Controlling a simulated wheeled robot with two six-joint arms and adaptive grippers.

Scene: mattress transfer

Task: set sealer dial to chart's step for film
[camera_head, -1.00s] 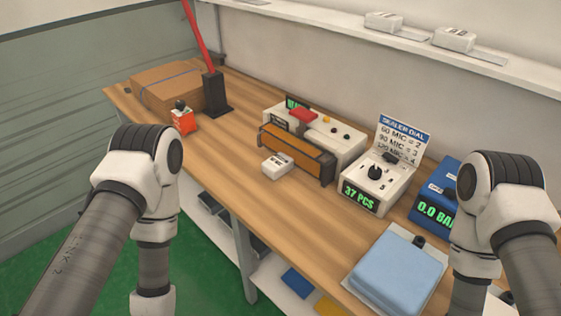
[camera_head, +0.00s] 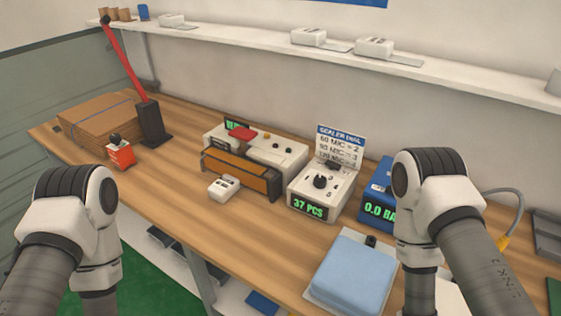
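The sealer dial is a black knob (camera_head: 320,182) on a white box (camera_head: 308,193) with a green "37 PCS" display. A chart card (camera_head: 341,146) headed "SEALER DIAL" stands behind it, listing 60 MIC = 2, 90 MIC = 3 and a 120 MIC line whose step is hard to read now. The heat sealer (camera_head: 250,157), white with an orange-brown bar, is left of the dial box. The knob's exact setting is too small to tell. My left arm is at the lower left and my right arm at the right; neither gripper shows.
A folded light-blue mattress (camera_head: 351,273) lies in front of the dial box. A blue box (camera_head: 379,193) reading "0.0 BA" is partly hidden by my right arm. A small white block (camera_head: 224,188) sits before the sealer. Cardboard (camera_head: 98,122) and a red-handled tool (camera_head: 149,122) are at left.

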